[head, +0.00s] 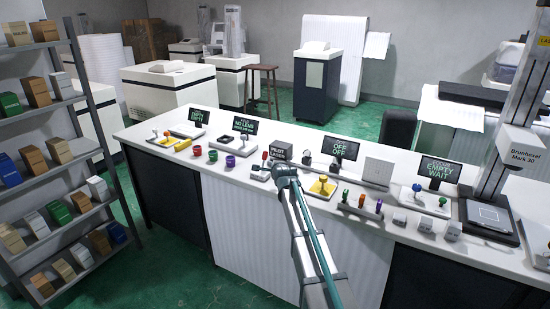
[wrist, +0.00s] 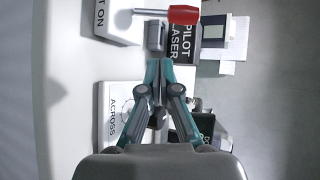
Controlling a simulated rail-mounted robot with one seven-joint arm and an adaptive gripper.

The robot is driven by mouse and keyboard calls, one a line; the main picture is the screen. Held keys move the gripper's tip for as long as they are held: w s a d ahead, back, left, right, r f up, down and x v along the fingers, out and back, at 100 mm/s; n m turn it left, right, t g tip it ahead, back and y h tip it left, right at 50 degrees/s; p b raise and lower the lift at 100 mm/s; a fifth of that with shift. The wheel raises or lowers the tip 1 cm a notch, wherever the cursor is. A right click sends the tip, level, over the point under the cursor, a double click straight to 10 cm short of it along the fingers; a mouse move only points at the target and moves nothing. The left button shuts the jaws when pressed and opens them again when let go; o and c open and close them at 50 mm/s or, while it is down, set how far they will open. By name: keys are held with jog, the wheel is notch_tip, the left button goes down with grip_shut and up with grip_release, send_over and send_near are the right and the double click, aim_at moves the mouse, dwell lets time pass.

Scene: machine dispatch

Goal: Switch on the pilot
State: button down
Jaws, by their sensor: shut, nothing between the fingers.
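A small dark sign reading "PILOT LASER" (wrist: 186,44) stands right of my fingertips in the wrist view; it also shows on the counter in the head view (head: 281,150). A red-handled lever (wrist: 184,14) on a thin metal rod reaches over from a white box lettered "ON" (wrist: 113,20). The red handle shows left of the sign in the head view (head: 265,156). My gripper (wrist: 156,38) is shut and empty, its tips just below the lever rod in the wrist picture. Contact cannot be told. In the head view, my arm hides part of the counter there.
A plate lettered "ACROSS" (wrist: 112,128) lies beside my fingers. A display reading "OFF OFF" (head: 345,149) and a yellow joystick plate (head: 322,188) stand to the right. The white counter (head: 225,182) has a clear front strip.

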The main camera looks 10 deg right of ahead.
aim_at(265, 156)
jog(key=d, duration=0.1)
jog(key=d+r+m, duration=0.1)
jog(key=d+r, duration=0.1)
jog(key=shift+w+d+h, duration=0.15)
jog(key=shift+w+h, duration=0.1)
jog(key=shift+h, duration=0.15)
jog(key=p+x, duration=0.2)
jog(key=x, duration=0.8)
jog(key=shift+w+r, duration=0.15)
jog(key=a, duration=0.2)
jog(key=s+a+r+p, duration=0.1)
jog(key=shift+a, duration=0.1)
jog(key=shift+a+r, duration=0.1)
jog(key=shift+a, duration=0.3)
jog(key=shift+a+t+b, duration=0.1)
jog(key=shift+t+b, duration=0.2)
jog(key=shift+b, duration=0.4)
jog(key=shift+s+b, duration=0.1)
jog(key=shift+b, duration=0.3)
